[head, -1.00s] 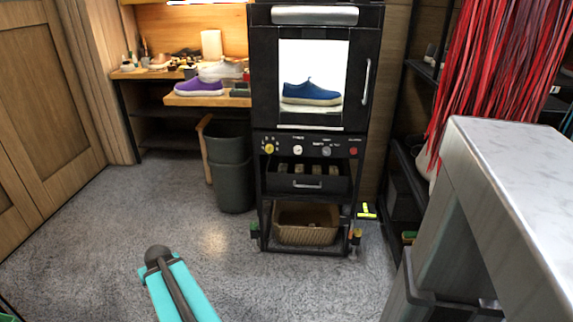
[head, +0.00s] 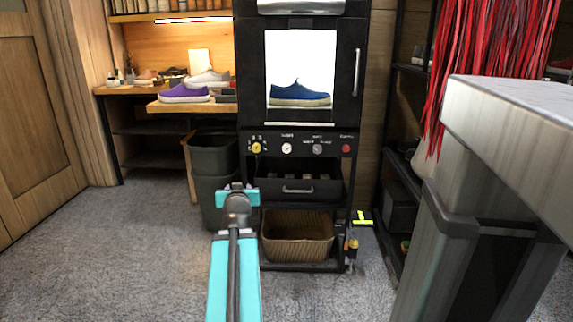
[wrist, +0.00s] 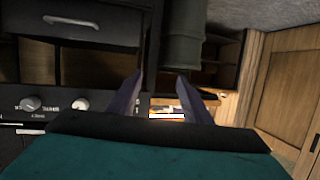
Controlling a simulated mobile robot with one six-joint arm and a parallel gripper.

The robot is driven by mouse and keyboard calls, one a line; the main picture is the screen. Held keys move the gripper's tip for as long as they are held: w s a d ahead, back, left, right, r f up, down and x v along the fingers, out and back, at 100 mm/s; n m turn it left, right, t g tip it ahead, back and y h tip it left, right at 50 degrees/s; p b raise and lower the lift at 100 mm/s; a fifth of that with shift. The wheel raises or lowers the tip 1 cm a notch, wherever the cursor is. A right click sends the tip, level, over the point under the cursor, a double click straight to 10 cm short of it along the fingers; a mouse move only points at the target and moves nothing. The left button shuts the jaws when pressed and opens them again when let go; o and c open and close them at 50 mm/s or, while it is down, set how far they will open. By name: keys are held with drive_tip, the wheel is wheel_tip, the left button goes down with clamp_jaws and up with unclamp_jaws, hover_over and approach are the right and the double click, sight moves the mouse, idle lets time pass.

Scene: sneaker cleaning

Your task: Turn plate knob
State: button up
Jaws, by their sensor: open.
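The black machine's control panel (head: 300,140) carries a row of knobs: a yellow one (head: 256,148) at the left, a white one (head: 287,148), a grey one (head: 318,149) and a small red one (head: 346,149). Their labels are too small to read, so I cannot tell which is the plate knob. In the wrist view, which is upside down, the grey knob (wrist: 32,104) and white knob (wrist: 80,104) lie left of my gripper (wrist: 160,92). My gripper is open and empty, its fingers apart. The yellow knob is hidden there.
A blue sneaker (head: 300,94) sits in the lit chamber above the panel. A drawer (head: 298,188) and a wicker basket (head: 297,236) are below. A dark bin (head: 212,160) stands left. A marble-topped counter (head: 525,110) blocks the right. The left floor is clear.

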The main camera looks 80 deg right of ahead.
drive_tip(key=s+d+r+m+g+h+b, duration=0.1)
drive_tip(key=s+r+h+b, duration=0.1)
drive_tip(key=s+r, duration=0.2)
drive_tip(key=s+d+r+m+g+h+b, duration=0.1)
drive_tip(key=s+r+h+b, duration=0.1)
drive_tip(key=s, duration=0.9)
wheel_tip(320, 180, up, 3)
drive_tip(key=shift+s+d+f+m+g+b, duration=0.1)
drive_tip(key=shift+s+d+m+g+b, duration=0.25)
drive_tip(key=shift+b, duration=0.25)
drive_tip(key=shift+w+d+p, duration=0.15)
drive_tip(key=shift+w+p, duration=0.15)
drive_tip(key=shift+p, duration=0.05)
